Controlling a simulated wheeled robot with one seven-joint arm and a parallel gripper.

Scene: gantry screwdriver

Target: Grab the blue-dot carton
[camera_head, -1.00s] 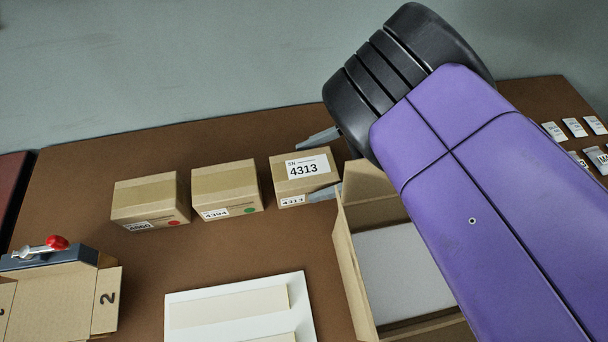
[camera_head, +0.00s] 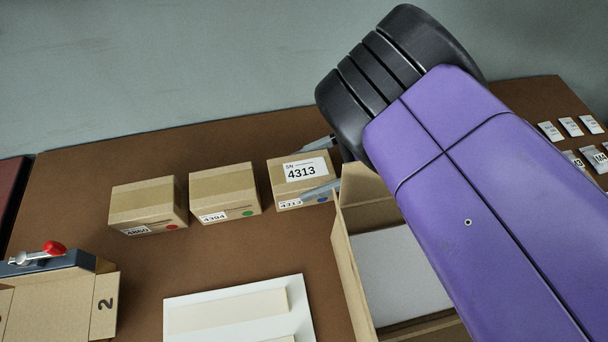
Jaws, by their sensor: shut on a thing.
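The blue-dot carton (camera_head: 286,179) is a small brown box at the right end of a row of three, with a large label 4313 on top and a blue dot low on its front. My gripper (camera_head: 320,167) comes in from the right. One grey finger lies along the carton's near side and the other is at its far right edge, so the jaws are shut on it. The carton rests upright on the brown table, as far as I can tell. My purple arm and dark wrist hide what lies behind them.
A green-dot carton (camera_head: 224,193) and a red-dot carton (camera_head: 144,205) stand to the left. An open box (camera_head: 349,262) is just below my gripper. A white tray (camera_head: 306,301) lies in front. A red-knobbed clamp (camera_head: 53,248) is at left; small labelled packets (camera_head: 571,126) lie at right.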

